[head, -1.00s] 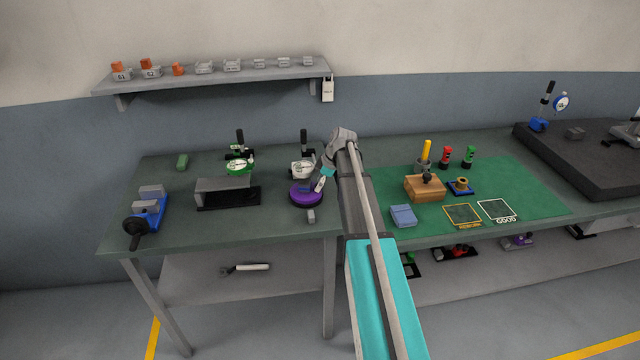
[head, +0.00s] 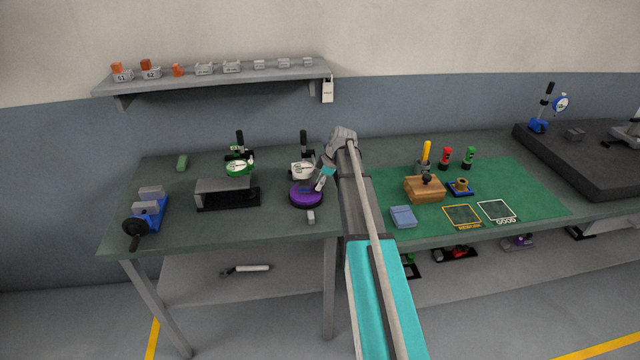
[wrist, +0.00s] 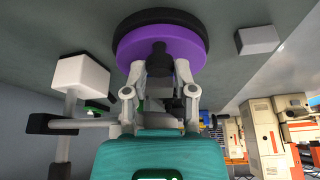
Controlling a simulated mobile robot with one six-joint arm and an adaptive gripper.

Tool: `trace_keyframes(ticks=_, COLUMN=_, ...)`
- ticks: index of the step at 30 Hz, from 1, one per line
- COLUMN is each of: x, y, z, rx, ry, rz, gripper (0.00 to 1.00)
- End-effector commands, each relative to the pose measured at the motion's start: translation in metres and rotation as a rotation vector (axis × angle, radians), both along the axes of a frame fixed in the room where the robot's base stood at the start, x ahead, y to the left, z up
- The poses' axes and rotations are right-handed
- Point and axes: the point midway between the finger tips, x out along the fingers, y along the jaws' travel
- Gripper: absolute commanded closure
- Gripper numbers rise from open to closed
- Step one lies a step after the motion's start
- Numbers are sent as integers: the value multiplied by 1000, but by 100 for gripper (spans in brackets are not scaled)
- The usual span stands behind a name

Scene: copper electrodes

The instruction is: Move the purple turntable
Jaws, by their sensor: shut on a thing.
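The purple turntable (head: 306,198) is a round purple disc with a dark rim. The exact contact is partly hidden by the fingers.
A small grey block (head: 311,216) lies just in front of the turntable. A grey fixture on a black base (head: 228,193) and a green dial gauge (head: 239,167) stand to the left. A green mat (head: 520,195) with a wooden box (head: 424,188) lies to the right.

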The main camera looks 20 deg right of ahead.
Motion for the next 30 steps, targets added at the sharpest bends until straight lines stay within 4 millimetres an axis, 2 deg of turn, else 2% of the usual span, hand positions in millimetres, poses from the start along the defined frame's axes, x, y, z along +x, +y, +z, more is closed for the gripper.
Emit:
trace_keyframes(ticks=1, x=0, y=0, z=0, rx=0, ry=0, rz=0, gripper=100)
trace_keyframes(ticks=2, x=0, y=0, z=0, rx=0, ry=0, rz=0, gripper=59)
trace_keyframes(ticks=6, x=0, y=0, z=0, rx=0, ry=0, rz=0, gripper=33)
trace_keyframes(ticks=7, x=0, y=0, z=0, rx=0, ry=0, rz=0, gripper=30)
trace_keyframes(ticks=23, x=-1, y=1, z=0, rx=0, ry=0, rz=-18, gripper=30)
trace_keyframes(ticks=30, x=-6, y=4, z=0, rx=0, ry=-1, rz=-105, gripper=30)
